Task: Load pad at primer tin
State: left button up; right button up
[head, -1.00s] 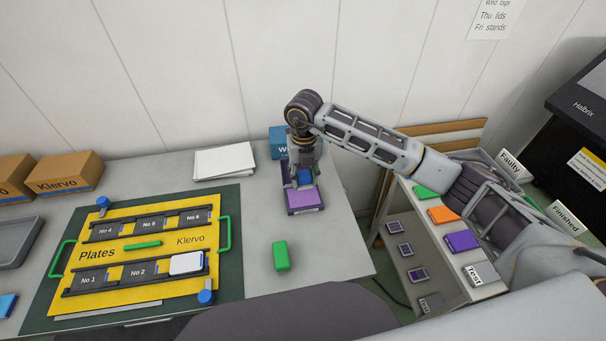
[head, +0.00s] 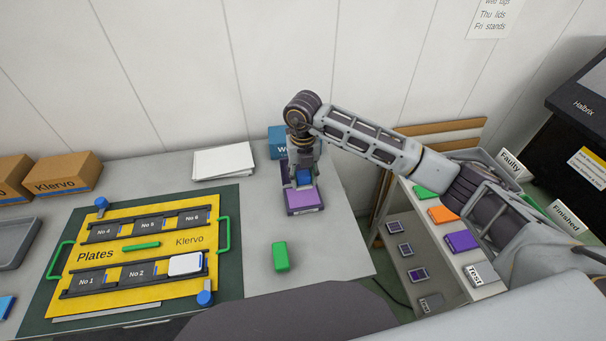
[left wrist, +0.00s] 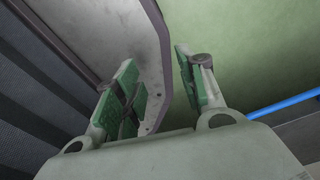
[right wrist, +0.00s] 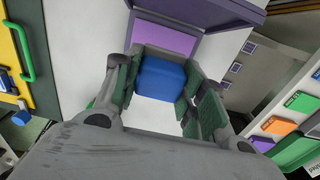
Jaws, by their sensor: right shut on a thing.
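My right gripper (head: 303,180) is shut on a small blue block (right wrist: 161,78), which looks like the pad. The block sits between both fingers in the right wrist view and also shows in the head view (head: 304,176). A purple open box (head: 305,204), seemingly the primer tin, stands on the table right at the gripper. Its lilac inner face (right wrist: 165,36) shows just beyond the block in the right wrist view. I cannot tell whether the block touches it. My left gripper (left wrist: 160,88) is open and empty in the left wrist view, outside the head view.
A green block (head: 281,256) stands in front of the purple box. The yellow plate board (head: 190,286) with dark numbered plates lies at left. A blue box (head: 276,141) and white sheets (head: 224,161) are behind. A shelf with coloured tags (head: 440,214) stands at right.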

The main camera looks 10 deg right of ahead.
aim_at(303, 186)
notch_tip(303, 186, down, 2)
jog(key=shift+b, duration=0.45)
jog(key=shift+f+b, duration=0.6)
jog(key=shift+f, duration=0.9)
pick_arm(q)
jog(key=a+f, duration=0.1)
jog(key=w+a, duration=0.1)
jog(key=a+f, duration=0.1)
jog(key=shift+w+f, duration=0.25)
jog(key=shift+f, duration=0.05)
pick_arm(e)
jog(key=shift+f, duration=0.15)
pick_arm(q)
jog(key=shift+s+f+b, duration=0.15)
jog(key=shift+b, duration=0.25)
pick_arm(e)
jog(key=shift+f, duration=0.25)
pick_arm(q)
jog(key=shift+f+b, duration=0.3)
pick_arm(e)
jog(key=shift+f, duration=0.4)
dwell(0.7)
jog(key=shift+r, duration=0.1)
pick_arm(q)
jog(key=shift+r+p, duration=1.85)
pick_arm(e)
jog(key=shift+r, duration=3.55)
